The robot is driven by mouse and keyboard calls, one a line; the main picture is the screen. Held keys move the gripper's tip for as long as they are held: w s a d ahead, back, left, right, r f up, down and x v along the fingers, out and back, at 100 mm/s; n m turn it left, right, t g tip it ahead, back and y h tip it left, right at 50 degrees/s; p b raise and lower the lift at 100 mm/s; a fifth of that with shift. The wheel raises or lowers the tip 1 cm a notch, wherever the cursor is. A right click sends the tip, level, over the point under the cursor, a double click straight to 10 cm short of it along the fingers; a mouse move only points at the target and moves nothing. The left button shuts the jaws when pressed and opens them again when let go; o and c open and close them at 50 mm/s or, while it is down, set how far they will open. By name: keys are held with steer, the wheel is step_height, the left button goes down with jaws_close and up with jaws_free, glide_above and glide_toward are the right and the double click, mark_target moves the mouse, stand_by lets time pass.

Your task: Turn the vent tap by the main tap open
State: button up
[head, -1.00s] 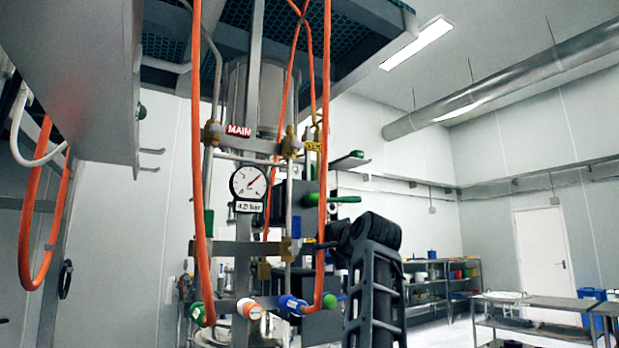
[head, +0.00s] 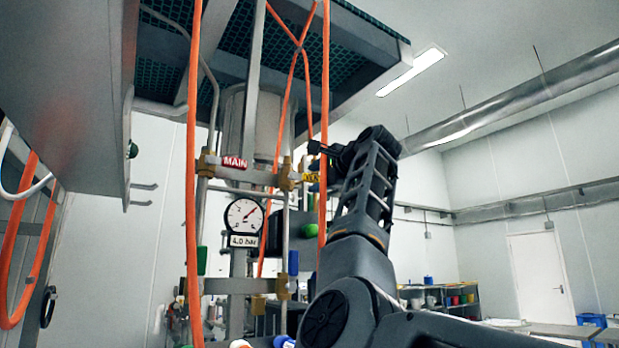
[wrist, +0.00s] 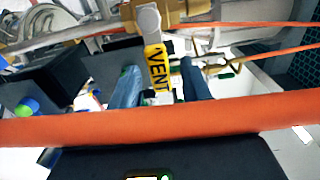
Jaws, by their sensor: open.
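The vent tap has a brass body (head: 288,175) and a yellow handle (head: 311,177), right of the main tap's red handle (head: 235,162). In the wrist view the yellow handle (wrist: 157,70) reads VENT and hangs from its grey pivot. My gripper (head: 318,147) is open and empty, slightly above the vent handle in the head view. In the wrist view, what look like its two fingers lie on either side of the handle; contact cannot be told. An orange hose (wrist: 230,112) crosses in front of the fingers and hides part of them.
Another orange hose (head: 193,220) hangs left of the main tap. A pressure gauge (head: 244,216) sits below it, with a green handle (head: 202,260) and a blue handle (head: 293,262) lower down. A grey panel (head: 70,80) fills the upper left. The right side is open.

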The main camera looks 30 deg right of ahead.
mark_target(315, 179)
steer(key=shift+w+p, duration=0.55)
steer(key=shift+w, duration=1.35)
steer(key=shift+c, duration=0.5)
jaws_close()
